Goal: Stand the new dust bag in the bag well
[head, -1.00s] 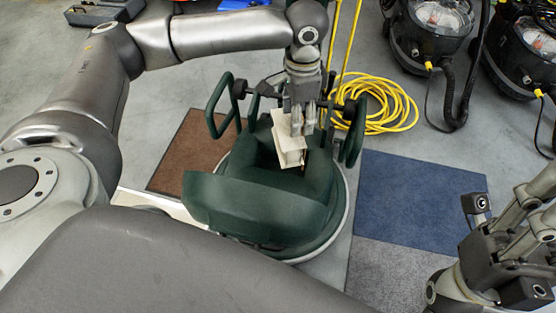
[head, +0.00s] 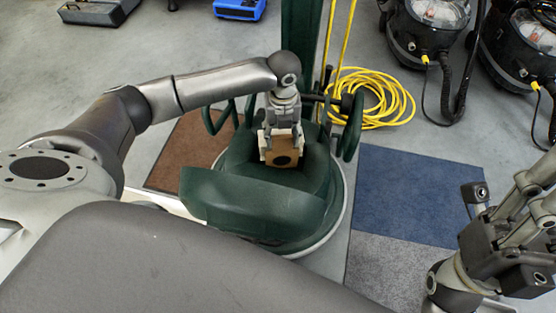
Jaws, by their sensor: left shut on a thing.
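The dust bag (head: 283,161) is a pale box shape with a brown card face and a dark round hole. It is in my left gripper (head: 281,148), which is shut on its upper part. The bag is over or within the open top of the green machine (head: 240,203), where the bag well appears to be. Its lower end is hidden, so I cannot tell if it touches the bottom. My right gripper (head: 515,225) is at the lower right, cut by the frame edge, away from the machine. Its fingertips are not clear.
A yellow cable coil (head: 385,103) lies behind the machine. A brown mat (head: 185,155) is on the left, with blue (head: 410,195) and grey (head: 390,270) mats on the right. Black vacuums (head: 425,35) stand at the back right. The machine's green column rises behind my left gripper.

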